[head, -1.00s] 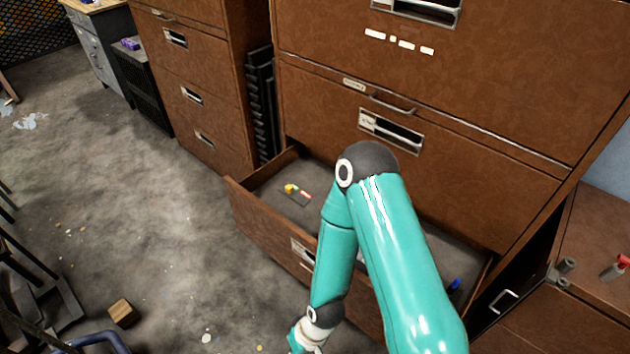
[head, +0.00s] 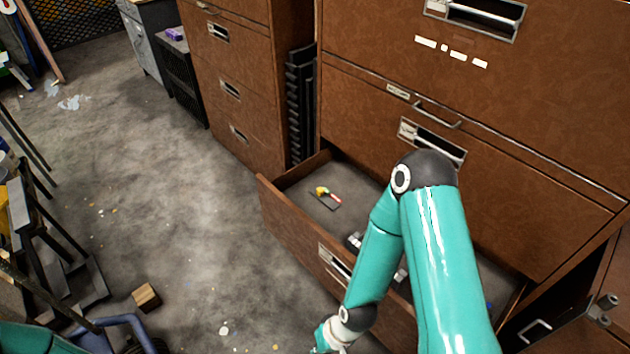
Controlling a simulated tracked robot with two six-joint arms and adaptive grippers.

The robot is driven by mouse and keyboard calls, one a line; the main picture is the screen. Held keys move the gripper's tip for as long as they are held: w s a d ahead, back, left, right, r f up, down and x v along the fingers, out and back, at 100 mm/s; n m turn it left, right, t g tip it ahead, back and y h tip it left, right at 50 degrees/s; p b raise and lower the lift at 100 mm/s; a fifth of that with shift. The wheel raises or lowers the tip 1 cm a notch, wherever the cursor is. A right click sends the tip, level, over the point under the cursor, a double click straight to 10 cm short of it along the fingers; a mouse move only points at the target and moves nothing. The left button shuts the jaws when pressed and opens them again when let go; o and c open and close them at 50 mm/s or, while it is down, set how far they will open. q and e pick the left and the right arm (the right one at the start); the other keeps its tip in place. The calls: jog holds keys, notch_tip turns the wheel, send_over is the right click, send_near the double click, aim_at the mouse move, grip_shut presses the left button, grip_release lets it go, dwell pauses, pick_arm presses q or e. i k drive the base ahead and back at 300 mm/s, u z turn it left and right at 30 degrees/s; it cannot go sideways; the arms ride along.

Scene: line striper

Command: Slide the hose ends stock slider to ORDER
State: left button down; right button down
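The lower drawer (head: 290,222) of the brown cabinet is pulled open. In its left part lies a small dark plate (head: 328,203) with a yellow piece and a red-and-white strip. This may be the stock slider, but it is too small to read any label or tell its position. My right arm reaches across the drawer and bends down in front of it. Its gripper is below the picture's lower edge. My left gripper is out of view too; only a teal bit of that arm shows at the lower left corner.
Small grey items (head: 354,241) lie in the drawer, partly hidden by my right arm. A wooden block (head: 146,296) lies on the floor. Dark stepped frames and a blue tube (head: 125,322) crowd the lower left. The floor left of the drawer is mostly clear.

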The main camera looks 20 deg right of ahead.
aim_at(320, 192)
jog(key=i, duration=0.9)
jog(key=u, duration=0.05)
